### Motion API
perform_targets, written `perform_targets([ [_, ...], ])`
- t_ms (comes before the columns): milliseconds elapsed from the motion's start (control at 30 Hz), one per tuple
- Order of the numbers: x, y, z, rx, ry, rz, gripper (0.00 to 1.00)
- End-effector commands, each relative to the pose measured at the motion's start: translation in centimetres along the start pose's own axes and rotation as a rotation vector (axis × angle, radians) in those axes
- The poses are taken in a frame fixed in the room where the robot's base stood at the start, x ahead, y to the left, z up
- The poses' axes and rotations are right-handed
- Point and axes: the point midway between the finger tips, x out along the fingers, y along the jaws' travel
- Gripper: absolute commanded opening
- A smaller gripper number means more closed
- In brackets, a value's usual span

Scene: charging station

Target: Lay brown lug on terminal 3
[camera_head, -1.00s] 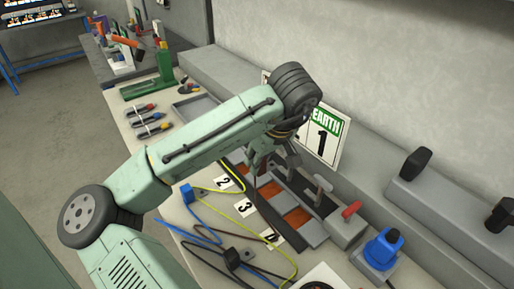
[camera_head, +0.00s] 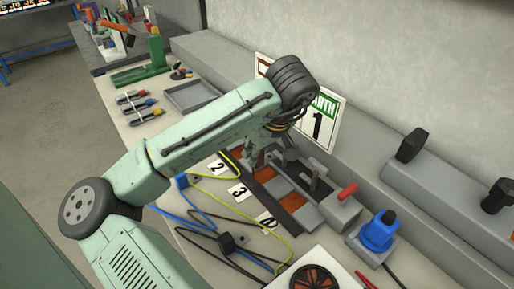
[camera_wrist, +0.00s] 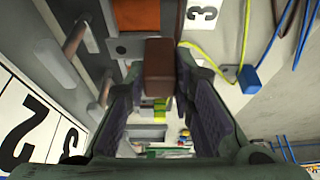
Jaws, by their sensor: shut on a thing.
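The brown lug (camera_wrist: 160,65) is a small block gripped between my two fingers in the wrist view. My gripper (camera_wrist: 160,85) is shut on it; in the head view my gripper (camera_head: 258,150) is over the terminal block, partly hidden by my arm. The block has orange plates (camera_head: 279,188) between grey dividers. Label 3 (camera_head: 239,193) lies on the bench beside the block, and also shows in the wrist view (camera_wrist: 203,12). An orange plate (camera_wrist: 135,15) shows just past the lug. Whether the lug touches anything cannot be told.
Labels 2 (camera_head: 217,167) and 4 (camera_head: 267,220) flank label 3. Yellow and blue cables (camera_head: 200,218) lie in front. A red-handled switch (camera_head: 345,194) and a blue plug (camera_head: 378,233) stand right of the block. An EARTH 1 sign (camera_head: 318,125) stands behind.

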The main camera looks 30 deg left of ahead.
Motion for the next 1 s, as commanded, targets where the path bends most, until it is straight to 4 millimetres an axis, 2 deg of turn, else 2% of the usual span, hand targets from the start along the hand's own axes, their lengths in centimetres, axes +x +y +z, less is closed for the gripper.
perform_targets([
  [100,1.4,0.0,0.6,0.000,-0.001,0.000,0.01],
  [300,2.6,0.0,1.1,-0.001,0.000,0.000,0.01],
  [1000,2.6,0.0,1.1,0.000,0.000,0.000,0.01],
])
